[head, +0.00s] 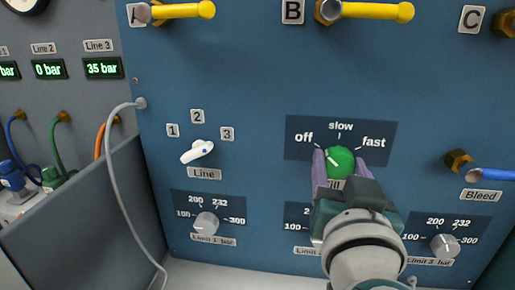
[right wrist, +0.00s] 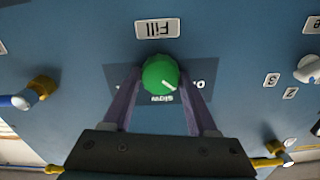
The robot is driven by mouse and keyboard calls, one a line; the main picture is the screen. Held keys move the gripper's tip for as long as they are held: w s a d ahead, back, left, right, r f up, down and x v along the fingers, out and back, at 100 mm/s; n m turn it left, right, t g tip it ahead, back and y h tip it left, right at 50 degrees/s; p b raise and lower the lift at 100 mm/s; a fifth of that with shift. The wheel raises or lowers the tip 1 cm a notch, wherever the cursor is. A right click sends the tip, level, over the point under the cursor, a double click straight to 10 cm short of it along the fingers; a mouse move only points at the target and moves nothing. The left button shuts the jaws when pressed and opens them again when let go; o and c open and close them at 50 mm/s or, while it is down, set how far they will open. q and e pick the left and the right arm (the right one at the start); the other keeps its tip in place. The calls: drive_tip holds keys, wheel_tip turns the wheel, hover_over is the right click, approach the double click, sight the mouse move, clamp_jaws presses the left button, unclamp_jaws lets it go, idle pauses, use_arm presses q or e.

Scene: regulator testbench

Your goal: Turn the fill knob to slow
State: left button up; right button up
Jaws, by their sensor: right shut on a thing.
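The green fill knob (head: 341,163) sits on the blue panel, below the printed words off, slow and fast. Its white line points up and left, towards off. My right gripper (head: 349,168) has its purple fingers on both sides of the knob and is shut on it. In the right wrist view the panel appears upside down, with the green knob (right wrist: 160,74) between the fingertips of my right gripper (right wrist: 160,80). The Fill label (right wrist: 158,28) is clear there, but partly hidden by my gripper in the head view. My left gripper is not in view.
A white line selector (head: 197,151) and a limit 1 knob (head: 206,223) are to the left. The limit 3 knob (head: 445,245) and blue bleed handle (head: 492,174) are to the right. Yellow handles (head: 376,11) stick out above. A grey hose (head: 120,180) hangs at left.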

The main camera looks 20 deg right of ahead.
drive_tip(key=m+p, duration=0.1)
drive_tip(key=m, duration=0.3)
drive_tip(key=shift+m, duration=0.3)
drive_tip(key=m, duration=0.4)
drive_tip(key=shift+d+m, duration=0.1)
drive_tip(key=shift+m, duration=0.2)
drive_tip(key=o, duration=1.4)
drive_tip(key=shift+f, duration=0.1)
drive_tip(key=shift+s, duration=0.1)
drive_tip(key=p+v, duration=0.1)
drive_tip(key=v, duration=0.9)
